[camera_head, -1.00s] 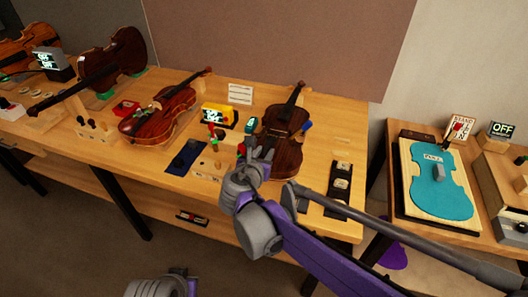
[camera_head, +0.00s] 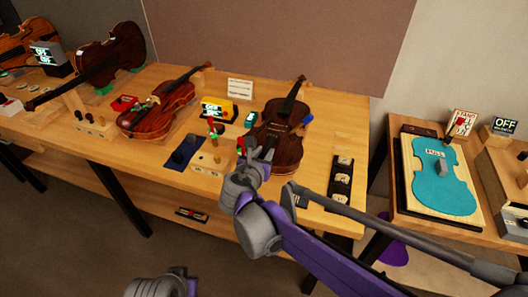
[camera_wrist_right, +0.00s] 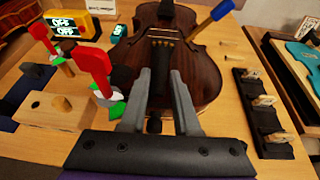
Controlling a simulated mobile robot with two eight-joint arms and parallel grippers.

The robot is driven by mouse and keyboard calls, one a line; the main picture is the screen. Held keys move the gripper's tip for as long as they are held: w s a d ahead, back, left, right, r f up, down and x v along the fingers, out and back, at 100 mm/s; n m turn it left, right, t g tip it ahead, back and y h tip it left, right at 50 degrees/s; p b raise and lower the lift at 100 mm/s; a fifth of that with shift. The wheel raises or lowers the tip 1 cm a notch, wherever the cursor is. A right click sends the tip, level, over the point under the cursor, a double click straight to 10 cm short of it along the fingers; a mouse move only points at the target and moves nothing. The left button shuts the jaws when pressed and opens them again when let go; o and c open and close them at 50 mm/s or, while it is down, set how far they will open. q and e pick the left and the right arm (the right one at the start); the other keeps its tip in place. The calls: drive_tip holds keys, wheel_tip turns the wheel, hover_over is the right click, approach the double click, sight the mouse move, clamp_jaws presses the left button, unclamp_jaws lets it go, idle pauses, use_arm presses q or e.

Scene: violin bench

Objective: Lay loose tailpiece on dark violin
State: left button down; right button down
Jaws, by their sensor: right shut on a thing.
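The dark brown violin (camera_head: 283,127) lies on the bench, its neck pointing to the back. It also fills the upper middle of the right wrist view (camera_wrist_right: 205,72). My right gripper (camera_head: 262,156) is over the violin's near end. In the right wrist view its two grey fingers (camera_wrist_right: 161,78) are close together on a narrow black piece, seemingly the tailpiece (camera_wrist_right: 161,84), which lines up with the strings. The fingers hide part of it, and I cannot tell whether it touches the violin's top. My left gripper's fingers are out of view.
A wooden block (camera_wrist_right: 50,108) with red-handled tools (camera_wrist_right: 95,70) stands left of the gripper. A blue-handled tool (camera_wrist_right: 221,10) is at the violin's right edge. A black rack (camera_head: 340,180) lies to the right. A reddish violin (camera_head: 160,108) lies further left.

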drive_tip(key=shift+f, duration=0.25)
drive_tip(key=c, duration=0.6)
unclamp_jaws()
drive_tip(key=shift+r, duration=0.1)
drive_tip(key=shift+o, duration=0.2)
drive_tip(key=v, duration=1.1)
drive_tip(key=shift+w+d, duration=0.1)
drive_tip(key=shift+d, duration=0.15)
drive_tip(key=s+d+f+m+g+p, duration=0.25)
drive_tip(key=s+d+m, duration=0.25)
drive_tip(key=d+m, duration=0.4)
drive_tip(key=s+d+f+m+g+p, duration=0.1)
drive_tip(key=s+d+f+m+g, duration=0.35)
drive_tip(key=d+m, duration=0.35)
drive_tip(key=s+d+f+m+y+p, duration=0.1)
drive_tip(key=s+m, duration=0.4)
drive_tip(key=m, duration=0.2)
drive_tip(key=s+d+f+m+y+p, duration=0.1)
drive_tip(key=s+d+m+y, duration=0.1)
drive_tip(key=s+m, duration=0.3)
drive_tip(key=m, duration=0.3)
drive_tip(key=shift+f+m+g+y, duration=0.3)
drive_tip(key=shift+f+g, duration=0.05)
drive_tip(key=shift+g, duration=0.05)
